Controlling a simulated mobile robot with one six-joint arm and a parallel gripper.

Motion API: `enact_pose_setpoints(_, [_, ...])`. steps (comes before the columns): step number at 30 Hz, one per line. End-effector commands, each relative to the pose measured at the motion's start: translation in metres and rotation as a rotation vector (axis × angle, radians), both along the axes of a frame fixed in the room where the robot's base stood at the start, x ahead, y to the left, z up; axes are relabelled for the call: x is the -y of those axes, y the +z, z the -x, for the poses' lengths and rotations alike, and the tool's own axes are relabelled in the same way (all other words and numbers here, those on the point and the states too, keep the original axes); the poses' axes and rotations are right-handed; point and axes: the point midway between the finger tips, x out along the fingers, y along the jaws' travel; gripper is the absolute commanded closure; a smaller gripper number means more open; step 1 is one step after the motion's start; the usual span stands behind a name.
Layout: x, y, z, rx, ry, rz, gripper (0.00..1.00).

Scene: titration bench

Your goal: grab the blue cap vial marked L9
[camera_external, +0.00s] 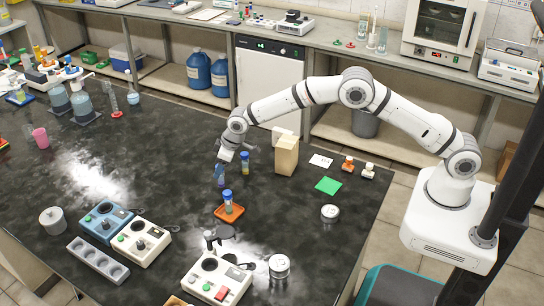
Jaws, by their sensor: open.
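Several small vials with blue caps stand on the dark bench, and their markings are too small to read, so I cannot tell which is L9. One blue-capped vial with yellowish contents (245,163) stands just right of my gripper. A blue vial-like item (220,176) is just below and left of my gripper. Another blue-capped vial (228,202) stands upright on an orange square tray (229,213). My gripper (232,156) is open, pointing down, close to the first two; I see no vial held in it.
A tan box (286,155) stands right of the vials. Stirrer units (216,278) and a round metal tin (279,266) are near the front. Bare bench lies left of the vials.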

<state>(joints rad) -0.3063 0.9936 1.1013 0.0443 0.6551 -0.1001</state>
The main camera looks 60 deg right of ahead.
Motion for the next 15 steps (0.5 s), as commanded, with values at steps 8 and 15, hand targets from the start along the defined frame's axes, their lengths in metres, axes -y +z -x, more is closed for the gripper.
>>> enact_pose_setpoints(8, [-0.0020, -0.0141, -0.0053, 0.000, 0.000, 0.000, 0.48])
enact_pose_setpoints(15, [-0.0019, -0.0141, -0.0051, 0.000, 0.000, 0.000, 0.55])
